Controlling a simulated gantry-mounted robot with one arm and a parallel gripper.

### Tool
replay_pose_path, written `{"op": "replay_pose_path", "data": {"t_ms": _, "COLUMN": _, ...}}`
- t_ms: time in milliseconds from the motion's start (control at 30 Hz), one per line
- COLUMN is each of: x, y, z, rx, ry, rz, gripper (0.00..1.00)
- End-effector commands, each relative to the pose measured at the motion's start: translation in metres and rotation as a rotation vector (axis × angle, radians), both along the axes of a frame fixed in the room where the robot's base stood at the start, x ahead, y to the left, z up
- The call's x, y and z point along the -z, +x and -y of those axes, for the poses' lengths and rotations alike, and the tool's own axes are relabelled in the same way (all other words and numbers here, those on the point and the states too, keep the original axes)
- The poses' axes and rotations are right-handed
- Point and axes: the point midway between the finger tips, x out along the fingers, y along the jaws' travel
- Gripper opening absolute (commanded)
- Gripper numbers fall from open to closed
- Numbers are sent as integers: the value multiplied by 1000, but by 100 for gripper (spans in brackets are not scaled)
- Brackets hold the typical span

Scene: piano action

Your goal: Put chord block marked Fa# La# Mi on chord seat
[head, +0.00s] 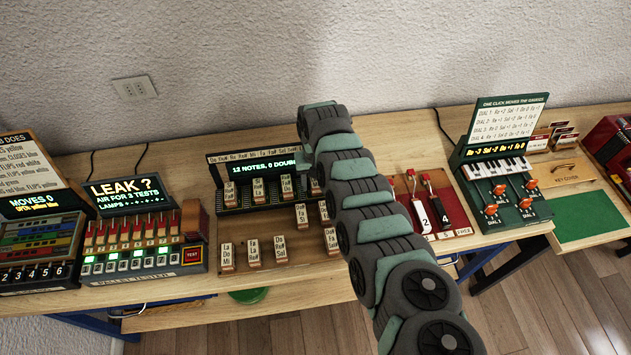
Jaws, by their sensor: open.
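Several small wooden chord blocks with white note labels stand around the dark chord rack (232,209), whose green display reads "12 NOTES, 0 DOUB…". Others stand on the wood in front, including a left block (227,257), a block (253,251) and a block (281,249). The labels are too small to tell which reads Fa# La# Mi. My arm covers the rack's right part. My gripper is hidden behind it.
Right of my arm are red-handled levers on a red board (455,212) and a dial keyboard box (500,180). Bare wood (195,285) lies along the front edge.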

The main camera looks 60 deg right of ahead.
Motion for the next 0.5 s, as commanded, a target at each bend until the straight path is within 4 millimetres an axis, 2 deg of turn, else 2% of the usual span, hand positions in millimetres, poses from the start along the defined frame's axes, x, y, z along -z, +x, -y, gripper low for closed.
{"op": "replay_pose_path", "data": {"t_ms": 267, "x": -8, "y": 0, "z": 1, "rx": 0, "ry": -2, "rz": 2, "gripper": 50}}
{"op": "replay_pose_path", "data": {"t_ms": 500, "x": -42, "y": 1, "z": 1, "rx": 1, "ry": -4, "rz": 4, "gripper": 50}}
